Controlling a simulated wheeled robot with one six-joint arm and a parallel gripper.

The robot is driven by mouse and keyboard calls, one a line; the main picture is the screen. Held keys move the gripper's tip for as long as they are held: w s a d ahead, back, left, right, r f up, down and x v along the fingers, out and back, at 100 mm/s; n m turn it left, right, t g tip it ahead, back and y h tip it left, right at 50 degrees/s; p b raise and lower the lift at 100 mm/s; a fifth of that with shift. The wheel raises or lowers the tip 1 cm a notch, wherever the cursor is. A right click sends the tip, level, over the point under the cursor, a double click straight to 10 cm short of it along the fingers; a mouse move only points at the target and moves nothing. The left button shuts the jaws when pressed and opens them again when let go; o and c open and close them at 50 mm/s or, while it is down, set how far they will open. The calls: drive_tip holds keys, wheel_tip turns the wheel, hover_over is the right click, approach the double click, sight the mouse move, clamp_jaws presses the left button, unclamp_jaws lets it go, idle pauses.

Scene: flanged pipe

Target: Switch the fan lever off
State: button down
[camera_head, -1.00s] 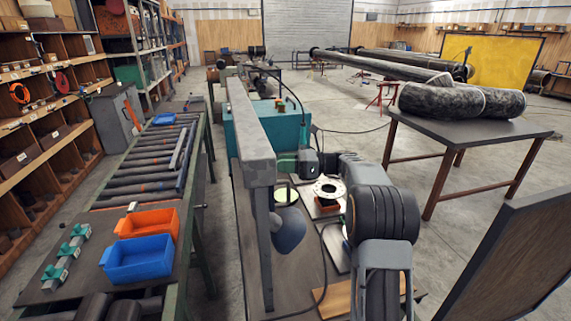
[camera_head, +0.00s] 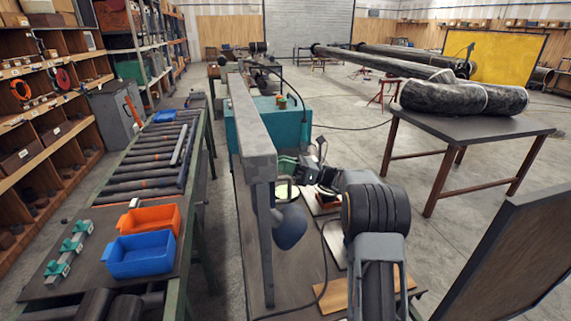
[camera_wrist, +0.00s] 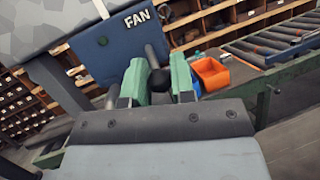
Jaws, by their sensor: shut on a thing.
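The fan lever (camera_wrist: 151,54) is a grey rod with a dark rounded knob, in front of a blue panel (camera_wrist: 103,62) with a white "FAN" label (camera_wrist: 138,18). In the wrist view the rod looks tilted, with its knob low. My gripper (camera_wrist: 159,79) has green fingers on both sides of the knob and is shut on it. In the head view my gripper (camera_head: 284,167) is beside the grey overhead beam and upright; the lever and panel cannot be made out there.
A long grey beam (camera_head: 249,125) on an upright stands close to my arm. A rounded blue-grey hood (camera_head: 290,228) hangs below my gripper. An orange bin (camera_head: 150,219), a blue bin (camera_head: 138,256) and a roller conveyor (camera_head: 152,165) are at the left.

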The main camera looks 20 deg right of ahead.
drive_tip(key=c, duration=1)
unclamp_jaws()
drive_tip(key=shift+b+v, duration=2.15)
drive_tip(key=shift+v, duration=4.75)
